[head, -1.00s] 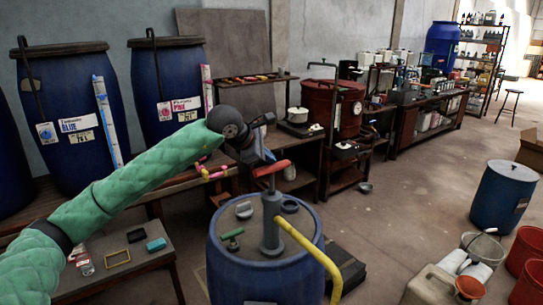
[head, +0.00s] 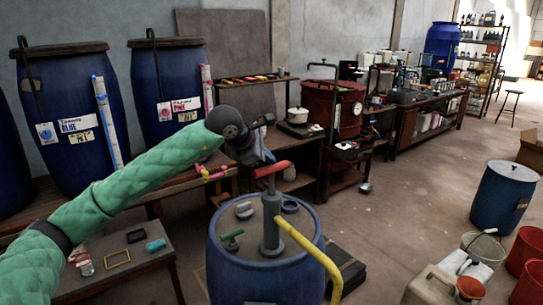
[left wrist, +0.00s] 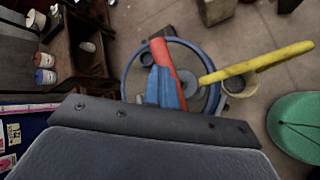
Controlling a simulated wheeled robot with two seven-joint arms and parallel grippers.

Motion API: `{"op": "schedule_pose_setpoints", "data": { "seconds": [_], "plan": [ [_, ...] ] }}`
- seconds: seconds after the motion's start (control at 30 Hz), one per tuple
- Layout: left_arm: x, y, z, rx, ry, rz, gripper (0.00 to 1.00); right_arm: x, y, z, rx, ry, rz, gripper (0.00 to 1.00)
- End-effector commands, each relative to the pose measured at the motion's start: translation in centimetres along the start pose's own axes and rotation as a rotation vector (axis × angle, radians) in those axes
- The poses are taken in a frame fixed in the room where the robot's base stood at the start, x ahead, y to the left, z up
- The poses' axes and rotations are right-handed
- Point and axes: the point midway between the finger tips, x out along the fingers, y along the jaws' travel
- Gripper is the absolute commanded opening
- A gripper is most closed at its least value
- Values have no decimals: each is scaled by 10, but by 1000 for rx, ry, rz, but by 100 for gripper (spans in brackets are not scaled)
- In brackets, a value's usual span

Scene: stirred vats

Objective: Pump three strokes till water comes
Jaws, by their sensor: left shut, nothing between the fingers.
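The hand pump (head: 270,225) stands on the lid of a blue drum (head: 262,275) in the lower middle of the head view. Its red handle (head: 271,169) tops a short rod. A yellow spout pipe (head: 312,252) runs down to the right; its lower end is hard to make out, and I see no water. My left gripper (head: 262,155) is shut and empty, just above and beside the handle. In the left wrist view its blue fingers (left wrist: 166,92) lie alongside the red handle (left wrist: 165,60); contact cannot be told. My right gripper is not in view.
A low table (head: 150,262) with small trays stands left of the drum. A workbench lies behind, with large blue barrels (head: 72,115) beyond. Buckets, a jerrycan (head: 430,287) and another blue drum (head: 502,196) stand at right. The floor between is mostly clear.

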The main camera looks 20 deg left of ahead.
Motion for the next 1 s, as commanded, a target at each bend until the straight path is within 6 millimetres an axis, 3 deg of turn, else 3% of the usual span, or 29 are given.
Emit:
{"op": "schedule_pose_setpoints", "data": {
  "seconds": [1.0],
  "plan": [
    [3,-2,-2,0,1,-2,0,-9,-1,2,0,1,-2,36]
  ]
}}
